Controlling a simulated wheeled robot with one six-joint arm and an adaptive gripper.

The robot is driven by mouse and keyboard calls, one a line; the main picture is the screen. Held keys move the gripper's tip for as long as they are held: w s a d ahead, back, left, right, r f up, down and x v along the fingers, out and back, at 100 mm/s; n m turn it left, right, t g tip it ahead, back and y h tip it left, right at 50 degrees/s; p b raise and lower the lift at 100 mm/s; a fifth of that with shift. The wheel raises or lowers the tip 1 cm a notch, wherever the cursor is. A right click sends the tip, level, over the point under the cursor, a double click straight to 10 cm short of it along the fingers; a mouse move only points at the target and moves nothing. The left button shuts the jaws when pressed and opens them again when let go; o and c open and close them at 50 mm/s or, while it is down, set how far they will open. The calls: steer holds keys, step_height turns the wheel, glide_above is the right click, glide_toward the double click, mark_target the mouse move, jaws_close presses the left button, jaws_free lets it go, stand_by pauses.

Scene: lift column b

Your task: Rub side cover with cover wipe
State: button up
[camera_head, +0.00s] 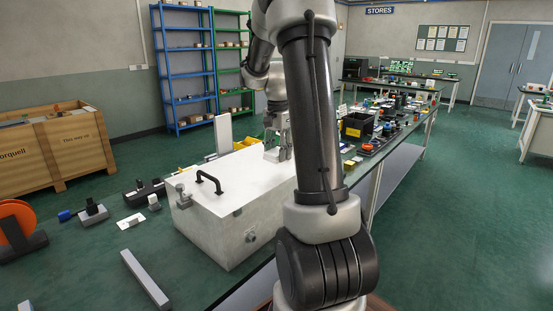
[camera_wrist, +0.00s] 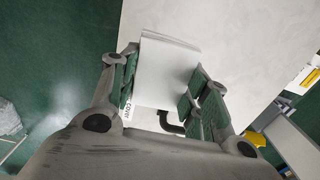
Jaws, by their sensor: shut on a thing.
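The side cover appears to be the pale top face of a large white box (camera_head: 240,175) with a black handle; I cannot tell its exact edges. It fills the upper middle of the wrist view as a pale surface (camera_wrist: 235,40). My gripper (camera_head: 278,157) is low over the far right part of the box top. In the wrist view my gripper (camera_wrist: 168,75) is shut on a white block, the cover wipe (camera_wrist: 165,72). A label partly reading "COVER" shows beside the block. Whether the wipe touches the surface is hidden.
An upright pale panel (camera_head: 223,132) and yellow bins (camera_head: 246,144) stand behind. A grey bar (camera_head: 145,278) lies in front; a black crate (camera_head: 356,127) stands right.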

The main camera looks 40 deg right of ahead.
steer(key=shift+r, duration=1.7)
